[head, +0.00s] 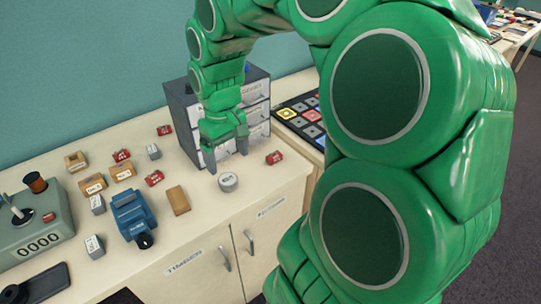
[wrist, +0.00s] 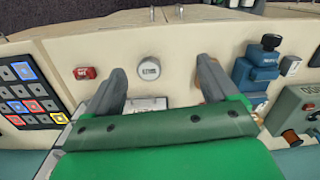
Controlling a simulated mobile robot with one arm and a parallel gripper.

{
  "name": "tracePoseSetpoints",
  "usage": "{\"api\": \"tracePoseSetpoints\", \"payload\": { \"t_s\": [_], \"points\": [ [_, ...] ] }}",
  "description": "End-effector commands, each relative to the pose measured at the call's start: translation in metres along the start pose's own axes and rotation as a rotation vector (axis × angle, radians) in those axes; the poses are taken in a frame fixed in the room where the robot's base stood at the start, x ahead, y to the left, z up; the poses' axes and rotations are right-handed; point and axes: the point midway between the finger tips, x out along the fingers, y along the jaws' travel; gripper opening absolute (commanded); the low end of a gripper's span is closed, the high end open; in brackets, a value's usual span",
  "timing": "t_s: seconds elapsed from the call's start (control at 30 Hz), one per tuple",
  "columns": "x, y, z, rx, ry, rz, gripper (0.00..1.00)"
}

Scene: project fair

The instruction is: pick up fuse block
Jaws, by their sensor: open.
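Several small labelled blocks lie on the cream counter; their print is too small to read, so I cannot tell which is the fuse block. One red block (head: 274,158) lies right of my gripper; it also shows in the wrist view (wrist: 85,73), left of the fingers. A group of red blocks (head: 154,178), tan blocks (head: 123,171) and grey blocks (head: 153,152) lies left of my gripper. My gripper (head: 227,162) is open and points down before the drawer cabinet. In the wrist view, nothing is held between its fingers (wrist: 162,70).
A round grey labelled piece (head: 228,182) stands just in front of my gripper. A drawer cabinet (head: 183,112) stands close behind it. A blue device (head: 130,212) and a grey counter box (head: 30,232) stand left. A black button panel (head: 299,118) lies right.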

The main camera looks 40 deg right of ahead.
Motion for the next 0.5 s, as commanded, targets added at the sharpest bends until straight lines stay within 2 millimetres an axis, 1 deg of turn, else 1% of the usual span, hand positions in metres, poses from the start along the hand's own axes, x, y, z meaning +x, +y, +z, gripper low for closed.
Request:
{"api": "tracePoseSetpoints", "payload": {
  "t_s": [0.03,0.17,0.2,0.27,0.4,0.5],
  "points": [
    [0.005,0.012,-0.010,0.006,0.001,-0.004,0.87],
    [0.013,0.045,-0.033,0.021,0.019,-0.005,0.87],
    [0.016,0.057,-0.040,0.027,0.022,-0.004,0.87],
    [0.022,0.073,-0.048,0.035,0.028,-0.005,0.87],
    [0.037,0.116,-0.065,0.066,0.039,0.000,0.87],
    [0.050,0.147,-0.072,0.087,0.042,0.005,0.87]
  ]
}}
